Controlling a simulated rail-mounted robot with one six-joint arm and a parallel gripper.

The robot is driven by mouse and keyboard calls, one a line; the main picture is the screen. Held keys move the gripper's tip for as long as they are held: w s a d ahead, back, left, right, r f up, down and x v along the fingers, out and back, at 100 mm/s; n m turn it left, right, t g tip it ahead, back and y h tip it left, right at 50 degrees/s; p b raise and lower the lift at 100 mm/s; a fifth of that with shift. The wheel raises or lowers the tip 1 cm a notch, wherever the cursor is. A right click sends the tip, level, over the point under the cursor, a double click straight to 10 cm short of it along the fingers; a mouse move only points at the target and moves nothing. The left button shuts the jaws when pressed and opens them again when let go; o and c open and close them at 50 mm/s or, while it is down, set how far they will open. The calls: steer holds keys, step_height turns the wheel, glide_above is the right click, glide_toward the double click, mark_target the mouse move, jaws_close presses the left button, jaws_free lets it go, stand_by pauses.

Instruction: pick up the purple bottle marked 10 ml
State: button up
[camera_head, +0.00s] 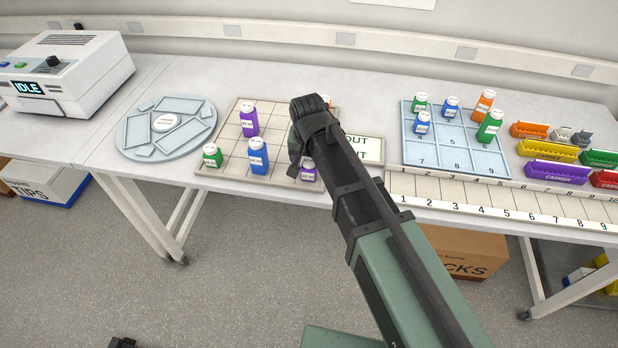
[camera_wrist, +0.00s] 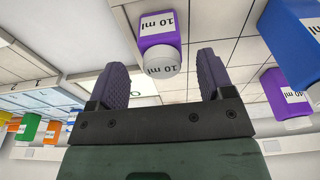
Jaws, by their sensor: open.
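The purple bottle marked 10 ml (camera_wrist: 158,22) is a small upright bottle with a white cap. It stands on the beige gridded tray; in the head view it (camera_head: 308,173) shows at the tray's front right, partly covered by my arm. In the wrist view my gripper (camera_wrist: 160,70) is open, with a dark ridged finger on each side of the bottle's cap. Nothing is held. I cannot tell how far the fingertips are from the bottle.
A blue bottle (camera_head: 258,156), a taller purple bottle (camera_head: 249,121) and a green bottle (camera_head: 212,156) share the gridded tray (camera_head: 232,168). A blue numbered tray (camera_head: 430,152) with several bottles stands right. Coloured carriers (camera_head: 557,171) lie farther right.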

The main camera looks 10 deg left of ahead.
mark_target(309, 168)
steer(key=f+b, duration=0.5)
steer(key=shift+w+a+f, duration=0.15)
steer(key=shift+w+f, duration=0.05)
steer(key=shift+w, duration=0.1)
steer(key=shift+r, duration=0.3)
steer(key=c, duration=1)
steer(key=shift+r, duration=0.1)
